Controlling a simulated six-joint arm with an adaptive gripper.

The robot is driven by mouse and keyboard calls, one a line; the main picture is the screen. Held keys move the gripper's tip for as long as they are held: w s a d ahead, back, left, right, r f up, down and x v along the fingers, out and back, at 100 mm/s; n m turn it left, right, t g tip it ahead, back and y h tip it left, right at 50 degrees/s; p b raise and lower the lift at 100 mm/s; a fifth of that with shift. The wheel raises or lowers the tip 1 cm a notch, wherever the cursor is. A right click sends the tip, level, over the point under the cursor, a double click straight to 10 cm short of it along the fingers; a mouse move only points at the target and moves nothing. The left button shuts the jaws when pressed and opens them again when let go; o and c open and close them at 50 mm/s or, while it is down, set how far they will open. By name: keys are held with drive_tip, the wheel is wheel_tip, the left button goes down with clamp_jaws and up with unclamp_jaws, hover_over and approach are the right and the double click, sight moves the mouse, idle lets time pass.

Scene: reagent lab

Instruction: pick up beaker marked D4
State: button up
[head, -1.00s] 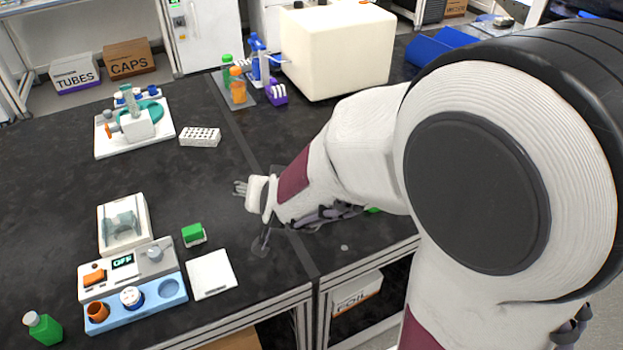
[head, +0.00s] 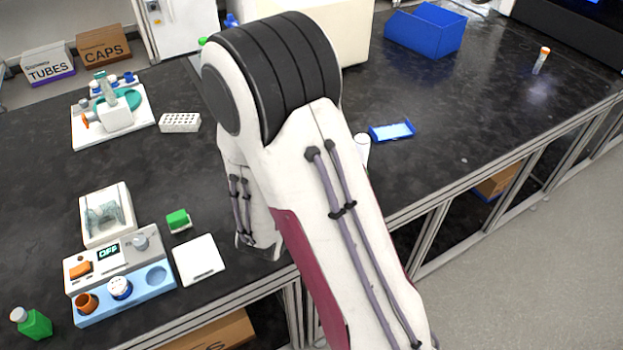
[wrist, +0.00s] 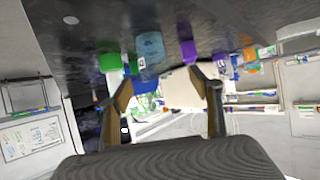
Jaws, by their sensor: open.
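No marking D4 is readable in either view. In the wrist view, which is tilted nearly upside down, a pale blue see-through vessel (wrist: 150,48) hangs from the dark bench surface; I cannot tell whether it is the beaker. My gripper (wrist: 160,84) is open, its two fingers apart with nothing seen between their tips. The vessel appears beyond the fingers. In the head view my own arm covers the gripper and the bench around it.
In the wrist view, a green-capped item (wrist: 110,63), a purple item (wrist: 189,52) and a white box (wrist: 182,90) appear beyond the fingers.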

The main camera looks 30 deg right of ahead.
drive_tip(key=shift+s+d+f, duration=0.15)
drive_tip(key=shift+s+d, duration=0.1)
drive_tip(key=shift+d, duration=0.2)
drive_tip(key=shift+x, duration=1.3)
drive_tip(key=shift+x, duration=2.6)
drive_tip(key=shift+d, duration=0.1)
drive_tip(key=c, duration=1.4)
